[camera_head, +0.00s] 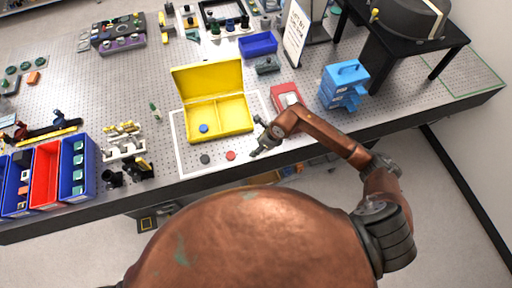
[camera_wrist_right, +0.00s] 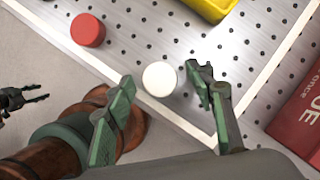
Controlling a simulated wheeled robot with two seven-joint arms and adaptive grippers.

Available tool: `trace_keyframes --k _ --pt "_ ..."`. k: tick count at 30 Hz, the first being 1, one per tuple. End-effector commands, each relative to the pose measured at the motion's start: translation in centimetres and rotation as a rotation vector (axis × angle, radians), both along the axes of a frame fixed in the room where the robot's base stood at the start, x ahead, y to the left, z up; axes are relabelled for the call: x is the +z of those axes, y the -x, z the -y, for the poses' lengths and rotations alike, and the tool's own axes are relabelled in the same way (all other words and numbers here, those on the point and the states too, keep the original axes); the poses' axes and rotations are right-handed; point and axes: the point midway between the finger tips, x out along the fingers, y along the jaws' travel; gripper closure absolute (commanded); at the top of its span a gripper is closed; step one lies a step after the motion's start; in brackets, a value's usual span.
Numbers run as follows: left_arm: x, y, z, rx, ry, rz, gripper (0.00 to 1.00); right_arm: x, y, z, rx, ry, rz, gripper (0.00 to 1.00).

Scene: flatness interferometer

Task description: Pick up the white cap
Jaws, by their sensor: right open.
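The white cap (camera_wrist_right: 160,78) lies on the white-edged mat (camera_wrist_right: 190,128) in the right wrist view. My right gripper (camera_wrist_right: 161,88) is open, with one green finger on each side of the cap in the picture. I cannot tell how high the fingertips are above the mat. In the head view my right gripper (camera_head: 259,150) is over the mat's front right part, and I cannot make out the white cap there. A dark gripper-like shape, probably my left gripper (camera_wrist_right: 24,100), shows at the left edge of the wrist view; its jaw state is unclear.
A red cap (camera_head: 230,155) and a dark cap (camera_head: 205,159) lie left of my right gripper. A blue cap (camera_head: 203,128) lies in the open yellow box (camera_head: 236,103) behind. A red box (camera_head: 284,92) and a blue holder (camera_head: 343,80) stand to the right.

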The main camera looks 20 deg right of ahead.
Motion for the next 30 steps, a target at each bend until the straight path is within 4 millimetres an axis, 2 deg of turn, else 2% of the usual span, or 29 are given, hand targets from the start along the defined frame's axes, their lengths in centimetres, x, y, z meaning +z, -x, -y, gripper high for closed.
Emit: trace_keyframes --k 4,17,30 --pt "-0.03 0.03 0.01 0.0 0.0 0.0 0.6 -0.01 0.01 0.0 0.0 0.0 0.0 0.5" --pt "-0.03 0.05 0.0 0.0 0.0 0.0 0.6 0.03 0.01 0.0 0.0 -0.001 0.001 0.8" --pt "-0.23 0.06 0.0 0.001 0.0 -0.001 0.6 0.38 -0.05 0.0 0.001 -0.001 0.002 0.81"
